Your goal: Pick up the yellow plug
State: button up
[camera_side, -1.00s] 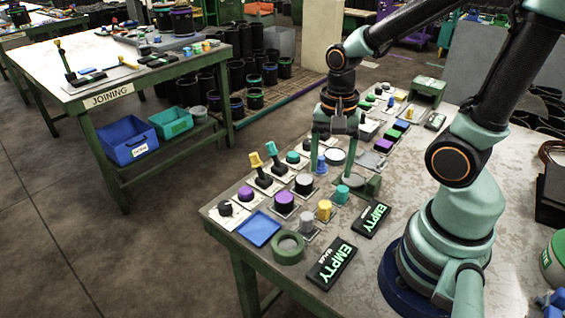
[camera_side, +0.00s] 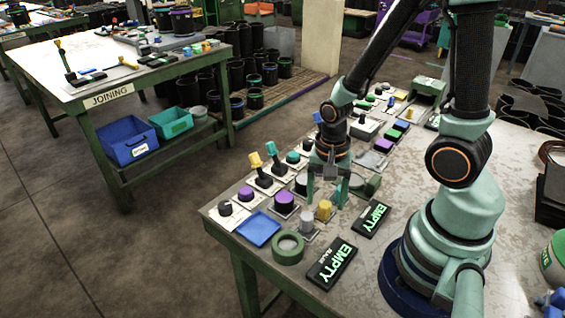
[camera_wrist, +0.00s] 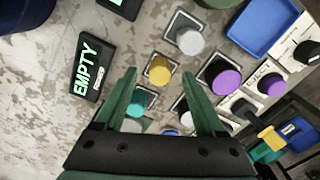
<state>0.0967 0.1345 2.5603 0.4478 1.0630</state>
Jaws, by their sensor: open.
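The yellow plug (camera_side: 324,209) stands upright on a small square plate on the near table. In the wrist view the yellow plug (camera_wrist: 160,71) lies just beyond the fingertips, roughly midway between them. My gripper (camera_side: 325,203) is open and empty, pointing down close to the plug on its far side. In the wrist view my gripper (camera_wrist: 160,72) shows its two green fingers spread apart. I cannot tell the exact height of the fingertips over the table.
A grey plug (camera_wrist: 188,40), a purple plug (camera_wrist: 224,80) and a teal plug (camera_wrist: 138,104) stand close around the yellow one. Two black EMPTY signs lie nearby, one at the table's front (camera_side: 331,264). A blue tray (camera_side: 258,230) and a green ring (camera_side: 288,248) sit at the left corner.

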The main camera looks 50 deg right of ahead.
aim_at(324, 210)
jog(key=shift+f, duration=1.35)
grip_shut()
